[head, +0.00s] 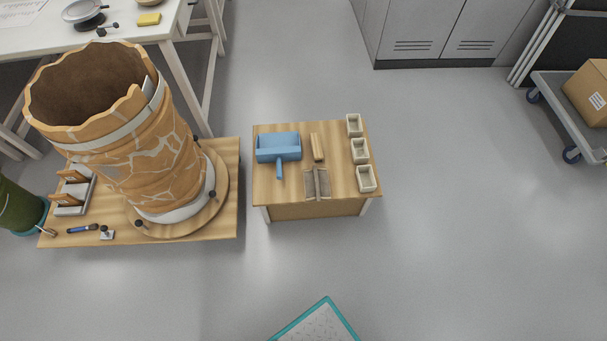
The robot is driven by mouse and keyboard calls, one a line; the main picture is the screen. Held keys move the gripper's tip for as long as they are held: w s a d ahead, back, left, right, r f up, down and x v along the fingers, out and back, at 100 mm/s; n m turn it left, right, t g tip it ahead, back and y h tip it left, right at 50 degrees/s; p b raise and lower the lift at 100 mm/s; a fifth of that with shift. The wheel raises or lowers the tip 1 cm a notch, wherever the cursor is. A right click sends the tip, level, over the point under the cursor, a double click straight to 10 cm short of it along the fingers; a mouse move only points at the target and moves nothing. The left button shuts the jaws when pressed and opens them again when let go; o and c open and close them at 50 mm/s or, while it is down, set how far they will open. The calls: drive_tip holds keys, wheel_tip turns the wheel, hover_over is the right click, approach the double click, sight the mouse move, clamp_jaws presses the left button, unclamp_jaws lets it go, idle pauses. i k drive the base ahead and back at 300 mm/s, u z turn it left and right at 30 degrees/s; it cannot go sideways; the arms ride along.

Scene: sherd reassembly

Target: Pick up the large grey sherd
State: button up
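I cannot make out a large grey sherd in the head view. The big orange-brown vessel (165,165) with pale seams and a jagged rim stands upright on a round wooden turntable (222,185). Two small orange-brown pieces (73,176) stand in a pale rack to its left. A teal-edged panel or tray (320,322) with a pale, speckled grey inside is cut off by the bottom edge; I cannot tell what it holds. My gripper is not in view.
A low wooden table (345,193) holds a blue dustpan (279,147), a wooden block or brush (318,147), a grey-brown ridged item (317,184) and three small pale trays (360,151). A cart (575,112) and cabinets (430,35) stand behind.

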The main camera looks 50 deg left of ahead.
sight(317, 188)
drive_tip(key=u, duration=0.65)
drive_tip(key=i, duration=0.65)
drive_tip(key=u, duration=1.1)
drive_tip(key=i, duration=0.25)
drive_tip(key=u, duration=0.2)
